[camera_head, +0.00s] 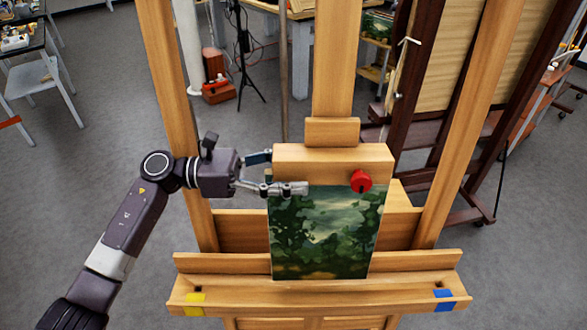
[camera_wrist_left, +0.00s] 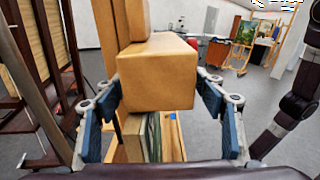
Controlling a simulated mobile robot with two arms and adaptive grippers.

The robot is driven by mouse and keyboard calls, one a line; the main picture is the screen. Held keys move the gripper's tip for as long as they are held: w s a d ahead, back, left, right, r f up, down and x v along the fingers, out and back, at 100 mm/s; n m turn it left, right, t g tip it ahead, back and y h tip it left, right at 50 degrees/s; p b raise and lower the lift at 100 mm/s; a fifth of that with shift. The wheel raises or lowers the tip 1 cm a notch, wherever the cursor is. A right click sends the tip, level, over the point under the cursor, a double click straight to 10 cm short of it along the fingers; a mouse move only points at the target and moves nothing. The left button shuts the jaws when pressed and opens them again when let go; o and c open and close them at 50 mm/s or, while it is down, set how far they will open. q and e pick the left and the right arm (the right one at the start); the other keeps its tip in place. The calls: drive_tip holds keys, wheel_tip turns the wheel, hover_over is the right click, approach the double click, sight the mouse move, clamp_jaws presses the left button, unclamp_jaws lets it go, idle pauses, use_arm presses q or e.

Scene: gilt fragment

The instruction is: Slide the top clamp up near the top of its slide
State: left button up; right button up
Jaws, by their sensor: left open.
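The top clamp (camera_head: 325,160) is a wooden block with a red knob (camera_head: 361,181) on its front, at the upper edge of a dark green landscape painting (camera_head: 325,235). Its slide, a vertical wooden post (camera_head: 333,70), rises above it. My left gripper (camera_head: 283,172) is open at the clamp's left end, one finger at the back and one across the front. In the left wrist view, the clamp's end (camera_wrist_left: 158,82) sits between the two spread fingers; whether they touch it is unclear. The painting's edge (camera_wrist_left: 153,135) shows below. My right gripper is not in view.
The easel's lower ledge (camera_head: 320,290) carries yellow (camera_head: 195,304) and blue (camera_head: 443,300) marks. Side posts (camera_head: 172,90) flank the slide. A dark easel (camera_head: 425,120) stands behind at right; a tripod (camera_head: 245,60) stands behind at left.

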use_arm(q)
drive_tip(key=c, duration=1.7)
drive_tip(key=w+r, duration=0.1)
drive_tip(key=r, duration=0.5)
drive_tip(key=w+r, duration=0.1)
drive_tip(key=r, duration=0.6)
drive_tip(key=w+r, duration=0.1)
drive_tip(key=r, duration=0.5)
drive_tip(key=shift+r, duration=0.4)
drive_tip(key=o, duration=1.7)
drive_tip(key=shift+s+f, duration=0.1)
drive_tip(key=shift+f, duration=0.1)
